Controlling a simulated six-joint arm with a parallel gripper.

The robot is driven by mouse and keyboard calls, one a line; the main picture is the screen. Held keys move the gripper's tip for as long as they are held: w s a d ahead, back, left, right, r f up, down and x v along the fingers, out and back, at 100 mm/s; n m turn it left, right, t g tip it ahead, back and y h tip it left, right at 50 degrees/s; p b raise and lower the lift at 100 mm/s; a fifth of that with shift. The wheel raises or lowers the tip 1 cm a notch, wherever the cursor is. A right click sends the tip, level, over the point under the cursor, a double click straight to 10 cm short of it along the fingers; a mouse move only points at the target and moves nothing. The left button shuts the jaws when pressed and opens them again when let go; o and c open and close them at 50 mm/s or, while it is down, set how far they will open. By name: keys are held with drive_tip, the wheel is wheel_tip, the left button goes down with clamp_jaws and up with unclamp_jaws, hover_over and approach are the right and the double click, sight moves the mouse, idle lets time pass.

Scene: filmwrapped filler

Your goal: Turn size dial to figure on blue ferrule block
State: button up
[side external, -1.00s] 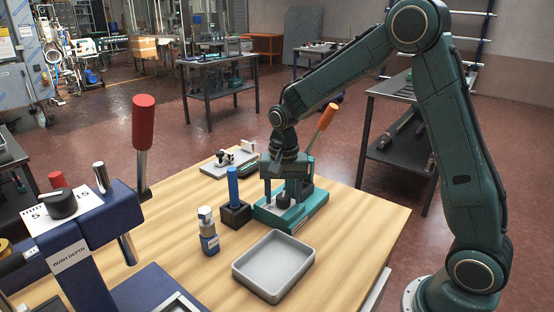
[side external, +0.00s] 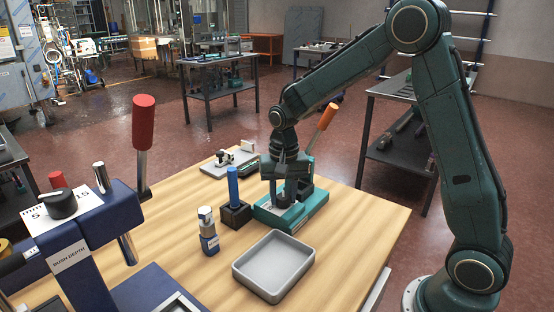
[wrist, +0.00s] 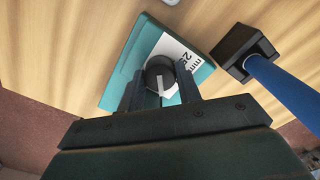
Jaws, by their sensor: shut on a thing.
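The teal unit (side external: 308,206) has a white scale plate (wrist: 185,58) marked "mm" and "25" in the wrist view. Its dark round size dial (wrist: 159,72) has a pale pointer bar across its top. My gripper (wrist: 161,88) is shut on this dial, with one finger on each side; in the side view my gripper (side external: 287,200) hides most of it. A blue rod (side external: 233,183) stands upright in a dark block (side external: 236,215), left of the teal unit; the block also shows in the wrist view (wrist: 243,52). No figure is readable on the block.
A grey tray (side external: 243,270) lies in front of the teal unit. A small blue-grey bottle (side external: 209,238) stands left of the tray. An orange-handled lever (side external: 327,117) rises behind the unit. A blue "BUSH DEPTH" machine (side external: 85,240) with its own black dial (side external: 60,203) occupies the left.

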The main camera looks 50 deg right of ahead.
drive_tip(key=n, duration=1)
idle(0.4)
drive_tip(key=shift+r, duration=0.1)
drive_tip(key=o, duration=1)
drive_tip(key=shift+d+m, duration=0.1)
drive_tip(key=shift+m, duration=0.2)
